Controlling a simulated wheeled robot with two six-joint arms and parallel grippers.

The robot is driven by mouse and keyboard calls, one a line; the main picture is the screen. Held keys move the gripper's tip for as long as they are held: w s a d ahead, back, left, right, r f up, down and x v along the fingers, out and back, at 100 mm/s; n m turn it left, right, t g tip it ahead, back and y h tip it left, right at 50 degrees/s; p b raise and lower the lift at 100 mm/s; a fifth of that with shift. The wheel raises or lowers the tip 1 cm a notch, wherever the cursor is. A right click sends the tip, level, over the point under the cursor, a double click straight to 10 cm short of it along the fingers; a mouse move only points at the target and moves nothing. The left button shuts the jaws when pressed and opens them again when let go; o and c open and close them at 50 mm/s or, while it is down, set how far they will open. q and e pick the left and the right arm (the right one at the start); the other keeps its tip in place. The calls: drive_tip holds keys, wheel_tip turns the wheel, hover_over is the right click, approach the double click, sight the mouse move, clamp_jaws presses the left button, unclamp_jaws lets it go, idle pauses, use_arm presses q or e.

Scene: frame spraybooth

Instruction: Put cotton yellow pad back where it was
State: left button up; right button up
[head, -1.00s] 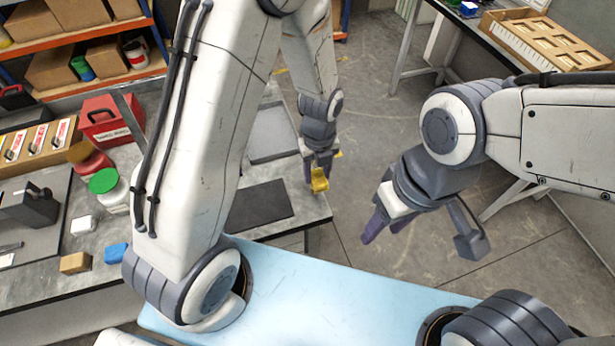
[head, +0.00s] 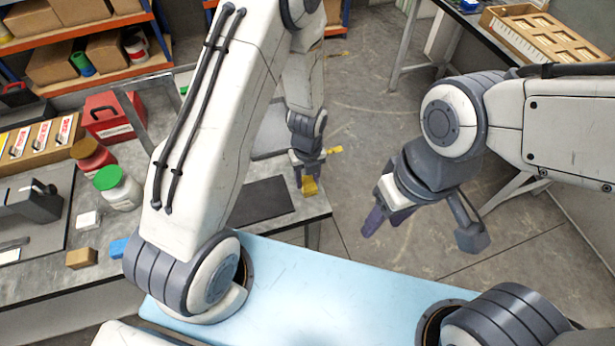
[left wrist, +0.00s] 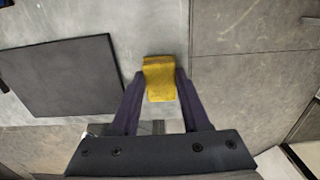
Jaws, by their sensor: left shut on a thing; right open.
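The yellow pad (head: 309,186) is held in my left gripper (head: 308,178) at the right end of the grey workbench in the head view. In the left wrist view the yellow pad (left wrist: 159,78) sits between the two dark fingers of my left gripper (left wrist: 159,85), near the bench edge and beside a dark mat (left wrist: 72,75). I cannot tell whether the pad touches the bench. My right gripper (head: 385,220) is open and empty over the floor, to the right of the bench.
The dark mat (head: 262,202) lies flat on the bench. Red and green-lidded jars (head: 120,190), a white block (head: 88,219) and a brown block (head: 81,258) stand on the left of the bench. A wooden tray (head: 545,35) is on the far right table.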

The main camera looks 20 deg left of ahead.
sight(308, 180)
use_arm(q)
drive_tip(key=o, duration=1.2)
drive_tip(key=shift+r, duration=0.6)
wheel_tip(308, 180, up, 10)
drive_tip(key=b, duration=0.2)
drive_tip(key=s+d+r+n, duration=0.2)
drive_tip(key=s+r+n, duration=0.2)
drive_tip(key=s+n, duration=0.2)
drive_tip(key=s+d+r+n, duration=0.3)
drive_tip(key=s+r+n, duration=0.1)
drive_tip(key=s+n, duration=0.3)
drive_tip(key=s+d+r+n+h, duration=0.1)
drive_tip(key=s+r+n, duration=0.3)
drive_tip(key=n, duration=0.5)
drive_tip(key=shift+s+d, duration=0.9)
drive_tip(key=shift+s, duration=0.25)
